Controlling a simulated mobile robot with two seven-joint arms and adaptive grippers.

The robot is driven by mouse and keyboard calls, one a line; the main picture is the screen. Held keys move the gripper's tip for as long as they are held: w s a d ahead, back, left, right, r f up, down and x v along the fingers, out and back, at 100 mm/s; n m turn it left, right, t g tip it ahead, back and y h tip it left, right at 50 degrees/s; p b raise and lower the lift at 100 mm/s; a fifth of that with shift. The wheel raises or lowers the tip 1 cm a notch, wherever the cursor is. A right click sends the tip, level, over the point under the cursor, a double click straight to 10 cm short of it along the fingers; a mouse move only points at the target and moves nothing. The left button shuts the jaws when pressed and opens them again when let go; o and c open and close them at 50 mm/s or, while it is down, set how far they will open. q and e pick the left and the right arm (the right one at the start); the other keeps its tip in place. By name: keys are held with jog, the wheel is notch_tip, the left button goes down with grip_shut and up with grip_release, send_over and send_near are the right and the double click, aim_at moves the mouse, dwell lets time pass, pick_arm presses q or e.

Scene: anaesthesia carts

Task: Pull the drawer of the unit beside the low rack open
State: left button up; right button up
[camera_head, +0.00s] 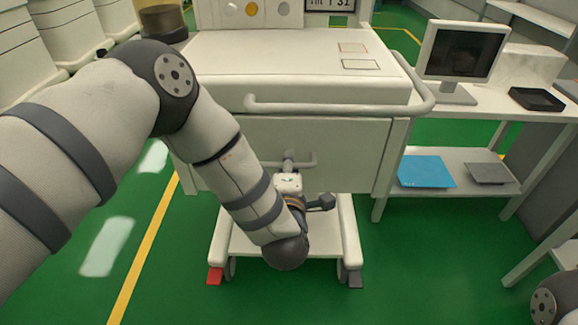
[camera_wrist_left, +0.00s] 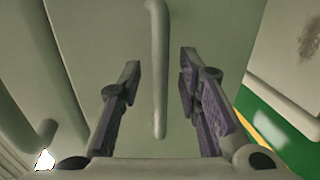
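The white cart's drawer front (camera_head: 345,145) shows in the head view below the cart top and looks shut. Its pale bar handle (camera_head: 309,160) is partly hidden by my left gripper (camera_head: 290,167), which is right at it. In the left wrist view, the handle (camera_wrist_left: 158,100) runs between the two dark fingers of my left gripper (camera_wrist_left: 160,62). The fingers are open, with a visible gap on both sides of the bar. My right gripper is out of view.
A white push rail (camera_head: 330,108) juts out above the drawer. To the right, a bench holds a monitor (camera_head: 463,52) and a black tray (camera_head: 536,99); its low shelf carries a blue panel (camera_head: 425,172) and a grey panel (camera_head: 490,173). Green floor is free in front.

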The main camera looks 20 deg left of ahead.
pick_arm(q)
jog(key=shift+w+a+f, duration=0.1)
jog(key=shift+w+a, duration=0.2)
jog(key=shift+w, duration=0.15)
grip_shut()
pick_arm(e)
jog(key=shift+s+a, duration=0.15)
